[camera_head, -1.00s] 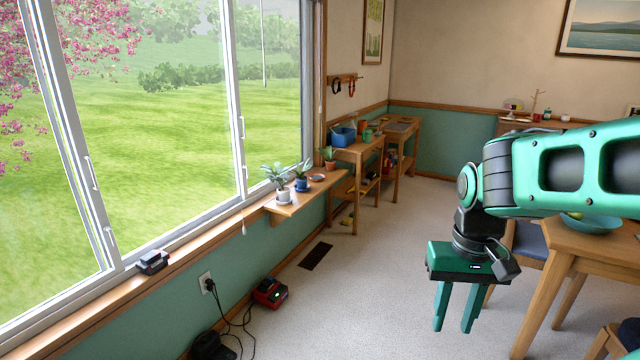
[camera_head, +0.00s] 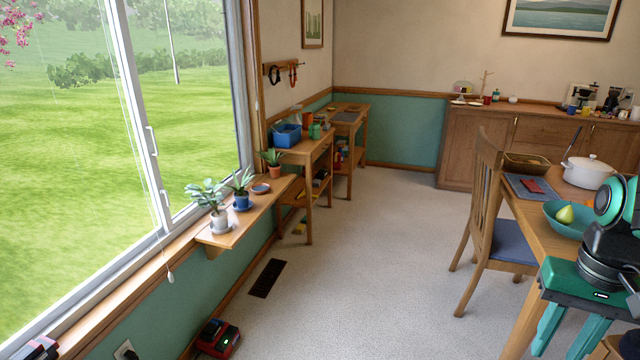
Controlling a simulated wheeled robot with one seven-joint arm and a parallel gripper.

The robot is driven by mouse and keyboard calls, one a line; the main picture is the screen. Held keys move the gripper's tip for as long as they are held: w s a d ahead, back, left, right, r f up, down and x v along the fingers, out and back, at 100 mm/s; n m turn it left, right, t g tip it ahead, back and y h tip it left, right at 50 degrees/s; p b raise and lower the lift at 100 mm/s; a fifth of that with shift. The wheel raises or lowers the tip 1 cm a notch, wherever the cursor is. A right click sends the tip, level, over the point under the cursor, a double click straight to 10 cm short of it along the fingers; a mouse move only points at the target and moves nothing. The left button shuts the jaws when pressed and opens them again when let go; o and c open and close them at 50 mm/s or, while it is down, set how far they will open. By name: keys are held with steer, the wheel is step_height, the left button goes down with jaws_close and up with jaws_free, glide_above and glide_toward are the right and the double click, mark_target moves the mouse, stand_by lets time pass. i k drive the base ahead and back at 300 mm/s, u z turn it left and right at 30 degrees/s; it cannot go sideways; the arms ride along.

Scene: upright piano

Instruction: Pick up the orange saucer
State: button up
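I cannot clearly make out an orange saucer. A small, flat, bluish-grey saucer (camera_head: 261,188) lies on the wooden window shelf (camera_head: 229,236). Behind it, a terracotta-orange pot (camera_head: 274,171) holds a green plant; whether a saucer is under it is too small to tell. In front, a blue pot (camera_head: 241,201) and a whitish pot (camera_head: 220,221) with plants stand on saucers. My gripper (camera_head: 568,338) is at the lower right, beside the dining table and far from the shelf. Its two teal fingers point down, apart and with nothing seen between them; their tips are near the bottom edge.
The dining table (camera_head: 535,236) bears a teal bowl (camera_head: 577,228) with a pear and a white pot (camera_head: 588,172). A chair (camera_head: 484,210) stands at its left. Potting benches (camera_head: 305,152) stand beyond the shelf. A red charger (camera_head: 217,338) is on the floor. The middle floor is clear.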

mark_target(259, 188)
steer(key=z, duration=0.4)
steer(key=i, duration=2.35)
steer(key=u, duration=0.9)
steer(key=i, duration=0.75)
steer(key=u, duration=0.65)
steer(key=i, duration=0.5)
steer(key=z, duration=0.1)
